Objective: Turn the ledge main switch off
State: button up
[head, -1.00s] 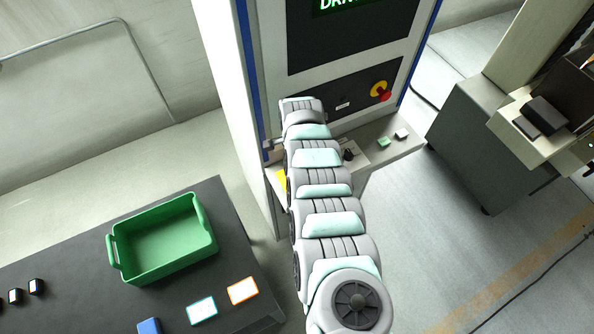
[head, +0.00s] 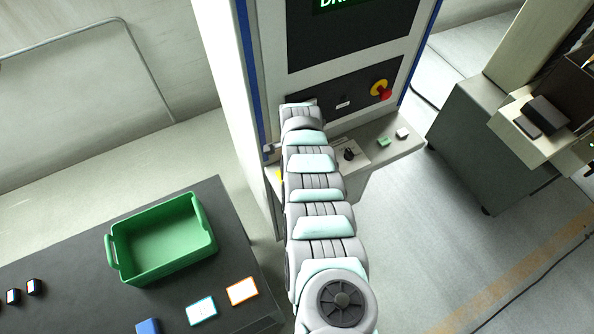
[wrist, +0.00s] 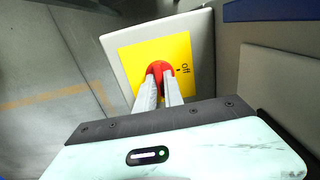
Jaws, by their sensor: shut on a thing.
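The ledge main switch is a red knob (wrist: 160,66) on a yellow plate (wrist: 199,50) in the wrist view. The word "off" and a small dark mark are printed on the plate to the right of the knob. My gripper (wrist: 157,80) is shut on the red knob, one finger on each side. The fingers hide part of the knob, so its exact angle is hard to read. In the head view only a sliver of the yellow plate (head: 281,174) shows beside my arm, and my gripper's fingers cannot be made out.
The ledge (head: 407,143) carries a black knob (head: 349,155), a green button (head: 383,142) and a white button (head: 402,133). A red and yellow emergency stop (head: 382,91) sits on the panel above. A green bin (head: 160,284) stands on the dark table at left.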

jog(key=shift+n, duration=0.3)
grip_shut()
jog(key=n, duration=0.4)
jog(key=n+b, duration=0.1)
jog(key=n, duration=0.3)
jog(key=shift+n, duration=0.4)
jog(key=n+b, duration=0.1)
jog(key=n, duration=0.2)
jog(key=shift+f+n, duration=0.15)
jog(key=shift+n, duration=0.15)
jog(key=shift+n+b, duration=0.85)
jog(key=shift+n, duration=1.65)
jog(key=o, duration=0.7)
grip_release()
